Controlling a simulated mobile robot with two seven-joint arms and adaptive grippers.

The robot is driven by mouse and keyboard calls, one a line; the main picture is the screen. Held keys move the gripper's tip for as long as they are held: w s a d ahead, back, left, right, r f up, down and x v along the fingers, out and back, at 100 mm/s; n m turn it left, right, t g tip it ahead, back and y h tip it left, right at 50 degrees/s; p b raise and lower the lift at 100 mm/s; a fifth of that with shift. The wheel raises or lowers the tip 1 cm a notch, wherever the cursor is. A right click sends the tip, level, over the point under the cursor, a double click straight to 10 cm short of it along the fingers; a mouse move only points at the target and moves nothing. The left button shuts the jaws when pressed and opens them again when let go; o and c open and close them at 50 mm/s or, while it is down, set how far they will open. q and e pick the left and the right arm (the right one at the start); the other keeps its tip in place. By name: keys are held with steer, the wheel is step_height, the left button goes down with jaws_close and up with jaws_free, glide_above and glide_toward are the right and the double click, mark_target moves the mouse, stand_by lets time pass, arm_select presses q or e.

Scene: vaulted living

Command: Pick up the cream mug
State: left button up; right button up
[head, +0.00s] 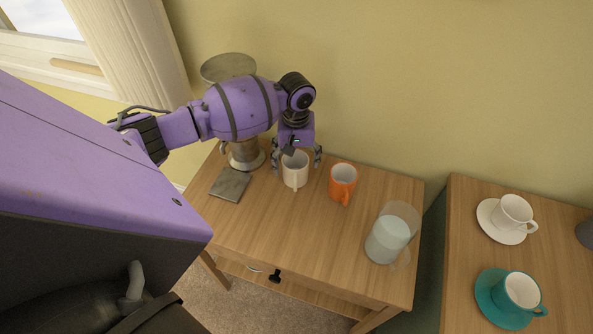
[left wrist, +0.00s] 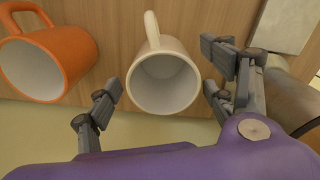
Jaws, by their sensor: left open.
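The cream mug (head: 295,172) stands upright on the wooden table (head: 265,235), near its back edge. In the left wrist view the cream mug (left wrist: 163,80) lies between the two fingers, its handle pointing up in the picture. My left gripper (head: 297,160) is open, with one finger on each side of the mug. In the left wrist view the left gripper (left wrist: 165,90) shows a gap between each finger and the mug. The fingers partly hide the mug's back in the head view. My right gripper is not in view.
An orange mug (head: 343,182) stands close to the right of the cream mug. A glass pitcher (head: 390,235) stands at the front right. Cups on saucers occupy another table (head: 465,250).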

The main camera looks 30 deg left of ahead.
arm_select(q)
step_height(320, 180, down, 2)
steer(key=shift+s+f, duration=0.1)
steer(key=shift+f, duration=0.1)
steer(key=c, duration=1.5)
